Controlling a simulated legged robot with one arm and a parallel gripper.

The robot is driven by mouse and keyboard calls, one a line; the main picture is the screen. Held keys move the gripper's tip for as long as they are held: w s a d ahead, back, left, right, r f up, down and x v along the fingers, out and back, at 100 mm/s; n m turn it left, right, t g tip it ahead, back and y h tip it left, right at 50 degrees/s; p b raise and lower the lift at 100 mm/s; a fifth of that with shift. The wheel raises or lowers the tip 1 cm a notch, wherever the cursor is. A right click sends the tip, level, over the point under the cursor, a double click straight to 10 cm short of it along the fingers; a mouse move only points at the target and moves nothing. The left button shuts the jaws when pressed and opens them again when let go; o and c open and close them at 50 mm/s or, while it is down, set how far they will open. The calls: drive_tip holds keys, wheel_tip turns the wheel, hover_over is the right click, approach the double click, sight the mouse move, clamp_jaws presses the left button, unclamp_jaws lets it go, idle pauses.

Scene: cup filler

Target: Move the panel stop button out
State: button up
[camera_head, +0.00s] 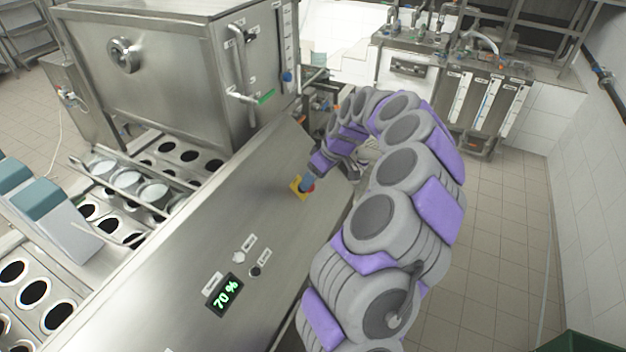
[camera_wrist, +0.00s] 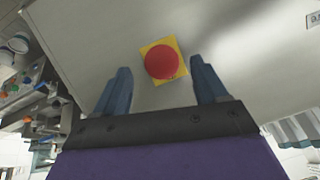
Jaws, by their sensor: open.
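The panel stop button (camera_wrist: 161,63) is a round red button on a yellow square plate, set in a grey metal panel. In the wrist view it lies between and just beyond the tips of my gripper (camera_wrist: 163,82), whose two blue-grey fingers are spread apart. In the head view my gripper (camera_head: 307,182) is at the panel (camera_head: 190,265), and its fingers partly cover the red button (camera_head: 311,188) and yellow plate (camera_head: 296,190). Whether the fingers touch the button or plate is not clear.
The panel also carries a green "70 %" display (camera_head: 226,294) and small knobs (camera_head: 239,257). A large steel tank (camera_head: 165,75) stands behind it. A conveyor with cup holes (camera_head: 35,291) runs to the left. Open tiled floor (camera_head: 505,215) lies to the right.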

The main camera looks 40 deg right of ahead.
drive_tip(key=v, duration=1.5)
drive_tip(key=shift+d, duration=0.2)
drive_tip(key=shift+w+a, duration=0.1)
